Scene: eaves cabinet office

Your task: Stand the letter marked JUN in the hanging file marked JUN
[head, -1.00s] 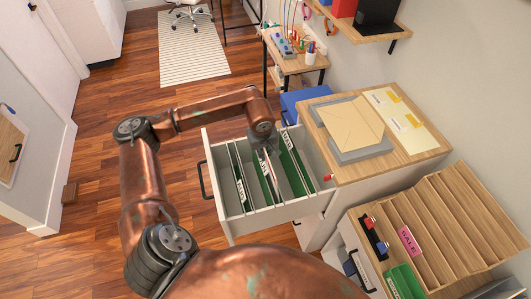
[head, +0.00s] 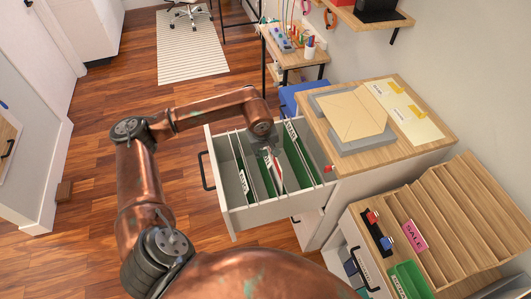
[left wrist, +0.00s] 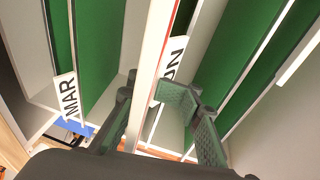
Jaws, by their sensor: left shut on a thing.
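My left gripper (head: 268,150) is shut on a white letter with a red edge (head: 277,172) and holds it upright among the hanging files in the open drawer (head: 262,217). In the left wrist view the letter (left wrist: 152,70) shows nearly edge-on between the fingers (left wrist: 155,103), so its marking cannot be read. Green hanging files stand on both sides. One white tab reads MAR (left wrist: 68,94). A tab right beside the letter, partly hidden and ending in N (left wrist: 172,68), fits JUN. I cannot tell how deep the letter's lower edge sits. My right gripper is out of view.
The cabinet top (head: 425,153) beside the drawer carries a grey tray (head: 359,152) with a tan envelope (head: 350,115). A wooden slotted rack (head: 455,215) stands at the lower right. The drawer walls and file rails leave narrow gaps around the gripper.

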